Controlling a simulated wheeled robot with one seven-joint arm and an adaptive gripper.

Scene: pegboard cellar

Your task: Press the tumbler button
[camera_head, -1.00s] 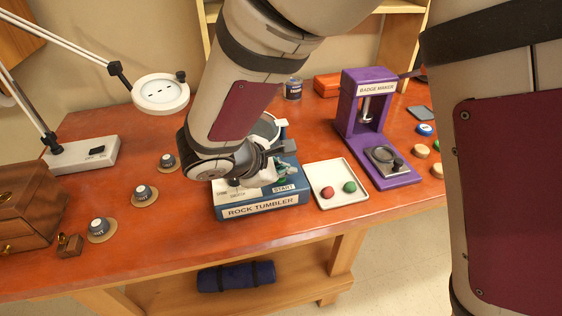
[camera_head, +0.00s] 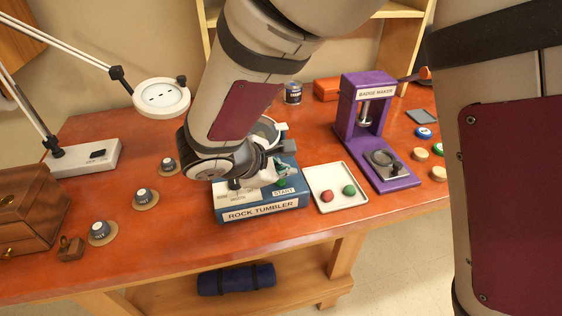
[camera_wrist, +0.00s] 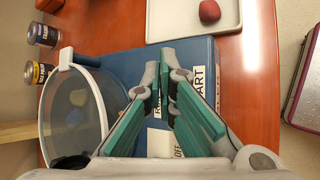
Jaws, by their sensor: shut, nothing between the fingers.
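The rock tumbler (camera_head: 262,211) is a blue box labelled "ROCK TUMBLER" on the red-brown bench. Its "START" label (camera_head: 284,191) shows on the right of its top face, and part of it also shows in the wrist view (camera_wrist: 199,82). My gripper (camera_wrist: 167,72) is shut and empty, with its teal-grey fingers over the tumbler's top beside that label. The gripper hides the button in the wrist view, and I cannot tell whether the fingertips touch it. In the head view my wrist covers much of the top. A clear drum (camera_wrist: 75,110) is left of the fingers.
A white tray (camera_head: 326,207) with a red and a green stone stands right of the tumbler. The purple badge maker (camera_head: 362,130) is behind it. Several round knobs on discs, a wooden chest (camera_head: 30,212) and a lamp (camera_head: 160,97) are at left.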

